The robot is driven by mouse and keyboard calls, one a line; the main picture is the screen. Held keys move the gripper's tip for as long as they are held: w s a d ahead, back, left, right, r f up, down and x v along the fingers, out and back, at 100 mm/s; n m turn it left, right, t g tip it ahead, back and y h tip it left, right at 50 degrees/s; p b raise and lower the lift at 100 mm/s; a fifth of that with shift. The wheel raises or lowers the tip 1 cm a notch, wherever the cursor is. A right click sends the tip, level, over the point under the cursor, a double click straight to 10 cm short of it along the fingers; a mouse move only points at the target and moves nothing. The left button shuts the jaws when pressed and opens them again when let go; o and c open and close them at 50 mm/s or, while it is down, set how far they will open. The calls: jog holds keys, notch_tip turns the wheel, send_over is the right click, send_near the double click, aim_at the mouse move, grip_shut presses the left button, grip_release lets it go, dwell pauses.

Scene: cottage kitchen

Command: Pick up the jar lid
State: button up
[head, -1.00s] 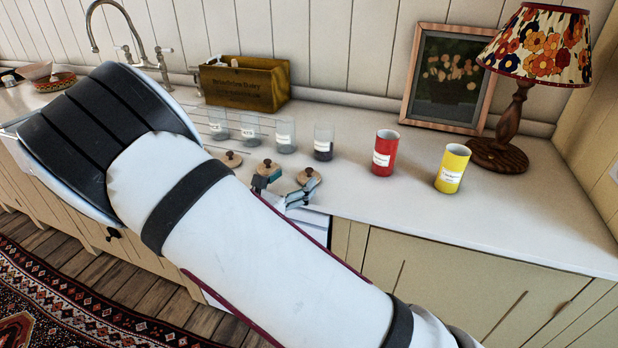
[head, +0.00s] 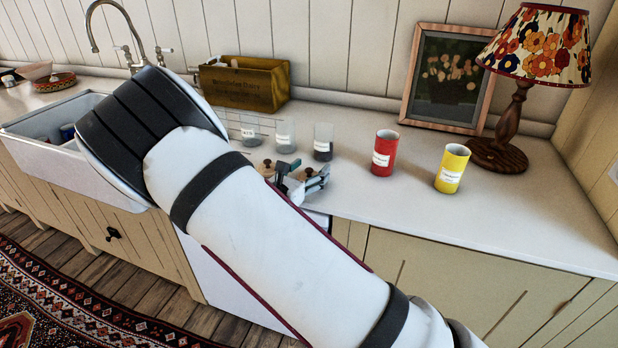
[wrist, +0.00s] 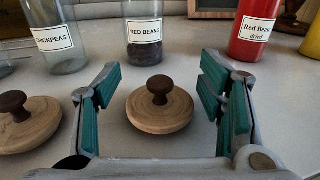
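In the wrist view a round wooden jar lid (wrist: 159,108) with a dark brown knob lies flat on the counter between the fingers of my gripper (wrist: 163,100). My gripper is open, with a teal-padded finger on each side of this lid and gaps between. A second wooden lid (wrist: 25,122) lies to the left, outside the left finger. In the head view my gripper (head: 298,184) is low over the counter by the lids (head: 310,173), which it partly hides.
Glass jars stand behind the lids, one labelled red beans (wrist: 144,35) and one chickpeas (wrist: 47,30). A red canister (head: 383,155) and a yellow canister (head: 452,170) stand to the right. A lamp (head: 507,140), a picture frame (head: 445,80) and a wooden box (head: 243,87) are behind.

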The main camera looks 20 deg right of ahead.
jog(key=c, duration=1)
jog(key=shift+o, duration=0.2)
jog(key=shift+r, duration=0.15)
